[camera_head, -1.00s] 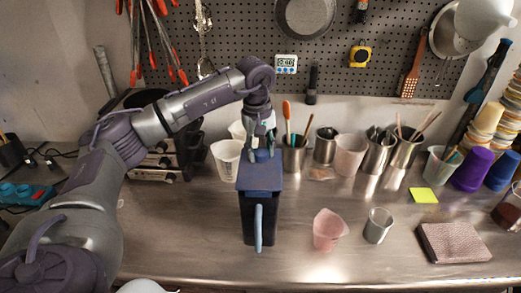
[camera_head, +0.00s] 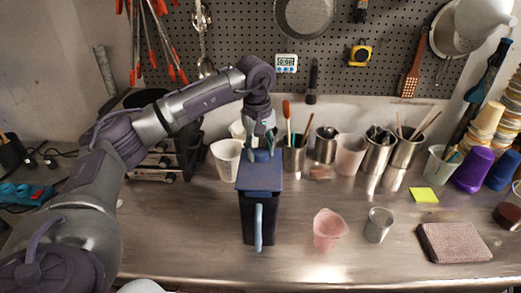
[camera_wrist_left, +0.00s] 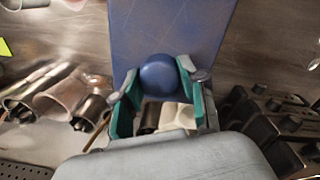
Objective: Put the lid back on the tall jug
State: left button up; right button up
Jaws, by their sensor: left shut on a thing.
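The tall jug (camera_head: 249,220) is dark with a light blue handle facing front, upright on the steel bench. The flat blue lid (camera_head: 260,178) lies over its top; whether a thin gap is left between them I cannot tell. My left gripper (camera_head: 262,148) is above the lid's back part and shut on its round blue knob. In the left wrist view, the knob (camera_wrist_left: 159,74) shows between the teal-lined fingertips (camera_wrist_left: 160,92), with the lid's flat top (camera_wrist_left: 172,28) beyond.
A white cup (camera_head: 227,160) stands close behind the jug at left. Metal tool cups (camera_head: 294,158) line the back. A pink beaker (camera_head: 327,230) and a small steel cup (camera_head: 378,225) stand to the right. Bench in front of the jug is clear.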

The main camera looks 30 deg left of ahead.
pick_arm(q)
jog(key=shift+f+b, duration=0.75)
jog(key=shift+f, duration=0.15)
dwell(0.9)
dwell(0.4)
jog(key=o, duration=1.7)
jog(key=shift+r, duration=0.1)
jog(key=shift+r+p, duration=2.3)
jog(key=shift+r, duration=1.15)
grip_shut()
